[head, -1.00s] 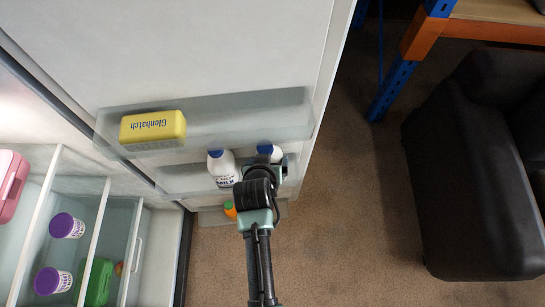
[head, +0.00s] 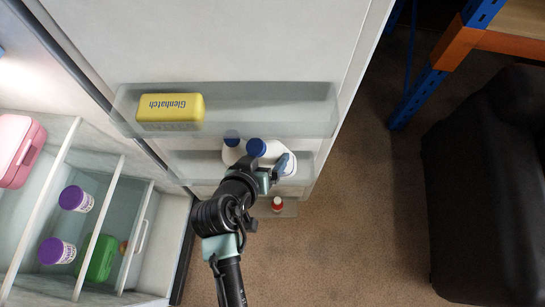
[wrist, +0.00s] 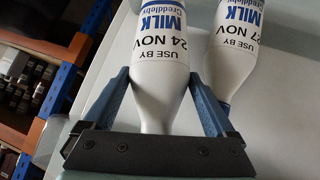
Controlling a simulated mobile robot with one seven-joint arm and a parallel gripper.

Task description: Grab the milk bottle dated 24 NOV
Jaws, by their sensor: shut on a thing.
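The milk bottle marked "USE BY 24 NOV" (wrist: 160,45) is between the two fingers of my gripper (wrist: 160,85) in the wrist view. The fingers are shut on its narrow neck part.
A yellow Glenhatch box (head: 170,108) sits on the upper door shelf (head: 270,122). A red-capped bottle (head: 277,204) is on the lowest door shelf. Purple-lidded tubs (head: 57,251) and a pink box (head: 18,150) are inside the fridge. A black armchair (head: 490,190) stands right; floor between is clear.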

